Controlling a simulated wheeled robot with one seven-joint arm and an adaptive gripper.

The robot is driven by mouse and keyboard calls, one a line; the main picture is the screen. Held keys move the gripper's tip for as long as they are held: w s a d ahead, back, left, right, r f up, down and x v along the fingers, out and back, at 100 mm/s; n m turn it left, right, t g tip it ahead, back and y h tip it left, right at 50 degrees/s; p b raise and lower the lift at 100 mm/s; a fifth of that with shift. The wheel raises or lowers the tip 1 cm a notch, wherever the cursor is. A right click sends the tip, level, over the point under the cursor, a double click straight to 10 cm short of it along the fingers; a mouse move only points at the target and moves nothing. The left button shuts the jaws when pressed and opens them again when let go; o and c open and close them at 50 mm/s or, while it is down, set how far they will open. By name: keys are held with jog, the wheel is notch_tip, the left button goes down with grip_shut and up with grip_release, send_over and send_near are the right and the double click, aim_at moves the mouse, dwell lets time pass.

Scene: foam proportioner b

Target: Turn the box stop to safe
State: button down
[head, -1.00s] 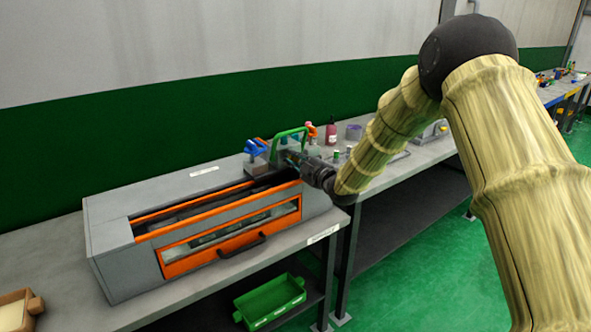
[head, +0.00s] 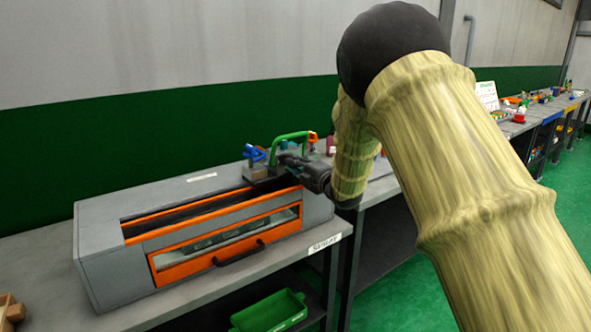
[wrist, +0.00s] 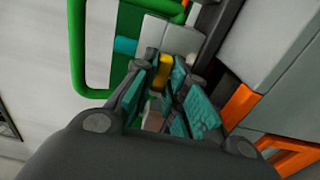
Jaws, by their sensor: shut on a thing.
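A grey box (head: 105,245) with orange-edged openings stands on the bench. My gripper (head: 290,165) is at its back right corner, just below a green loop handle (head: 292,136). In the wrist view my gripper (wrist: 165,72) has its teal-padded fingers closed on a small yellow lever (wrist: 161,72), which I take to be the box stop. The lever stands against a light grey block (wrist: 180,38). The green handle (wrist: 76,60) is to its left in that view. My gripper hides the lever in the head view, and no safe marking is readable.
A blue handle (head: 252,153) and an orange one (head: 312,137) stand close to the green handle. A black pull handle (head: 238,254) juts from the box's front. A green bin (head: 270,312) sits below the bench. My arm hides much of the bench to the right.

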dwell(0.3)
jog(key=c, duration=1.4)
grip_release()
jog(key=shift+c, duration=0.2)
jog(key=v, duration=1.2)
